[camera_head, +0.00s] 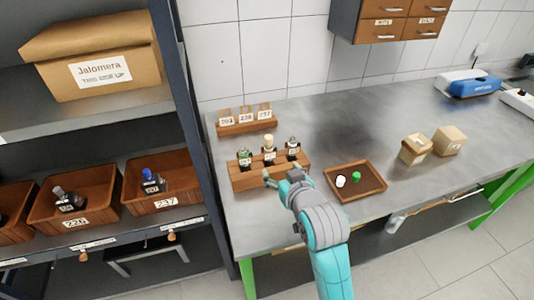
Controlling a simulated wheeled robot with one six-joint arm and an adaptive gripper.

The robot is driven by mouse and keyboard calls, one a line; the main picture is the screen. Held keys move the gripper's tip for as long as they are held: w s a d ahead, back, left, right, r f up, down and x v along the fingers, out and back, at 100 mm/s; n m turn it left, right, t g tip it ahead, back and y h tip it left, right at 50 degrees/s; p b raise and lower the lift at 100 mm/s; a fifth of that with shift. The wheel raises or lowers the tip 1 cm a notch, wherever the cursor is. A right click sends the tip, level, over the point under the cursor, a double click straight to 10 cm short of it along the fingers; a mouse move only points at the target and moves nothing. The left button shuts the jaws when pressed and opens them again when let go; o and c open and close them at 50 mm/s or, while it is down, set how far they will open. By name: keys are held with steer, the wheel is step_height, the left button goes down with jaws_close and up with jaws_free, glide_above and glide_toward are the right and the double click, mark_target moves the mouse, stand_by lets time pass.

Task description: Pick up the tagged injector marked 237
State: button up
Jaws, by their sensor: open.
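Three tagged injectors stand upright in a wooden block on the bench: one with a green top (244,157), one with a cream top (269,146) and one with a grey top (292,146). Their tags are too small to read surely. A blue-topped injector (150,179) with a dark tag sits in the shelf bin (166,203) labelled 237. A dark grey-topped injector (66,200) lies in the bin to its left. My gripper (279,177) is open in front of the wooden block (243,179), below the cream-topped and grey-topped injectors, and seems empty.
Behind the block, a wooden stand (240,127) holds number cards, one reading 237. A wooden tray (368,191) with white and green pieces lies right of my gripper. Two small cartons (416,149) stand farther right. The shelf post (200,150) borders the bench's left side.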

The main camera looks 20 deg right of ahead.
mark_target(271, 157)
steer(key=shift+x, duration=5.5)
steer(key=shift+d+r, duration=0.1)
steer(key=shift+d, duration=0.05)
jaws_close()
